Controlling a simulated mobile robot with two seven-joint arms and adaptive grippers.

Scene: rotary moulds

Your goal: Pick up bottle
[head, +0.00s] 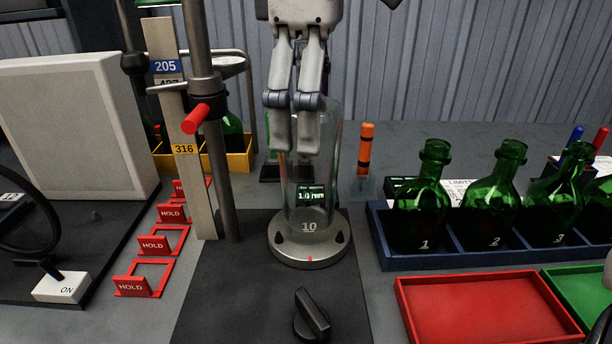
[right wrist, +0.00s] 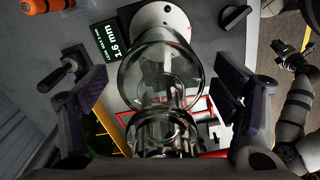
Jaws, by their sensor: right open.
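A clear glass bottle (head: 322,180) marked 10 stands upright on a round grey turntable (head: 308,258) at the middle of the head view. My right gripper (head: 294,126) hangs down from the top, its fingers in front of the bottle's upper part and hiding its neck. In the right wrist view, the clear bottle (right wrist: 160,75) lies between the two spread dark pads of my right gripper (right wrist: 160,90). The gripper is open, with gaps visible on both sides of the glass. Several green bottles (head: 422,205), some numbered, stand in a blue tray (head: 470,262).
A post with a red handle (head: 196,118) and a number strip (head: 184,150) stands close left of the turntable. Red HOLD markers (head: 154,244) line the left. A black knob (head: 311,315) sits in front. An empty red tray (head: 485,308) lies front right.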

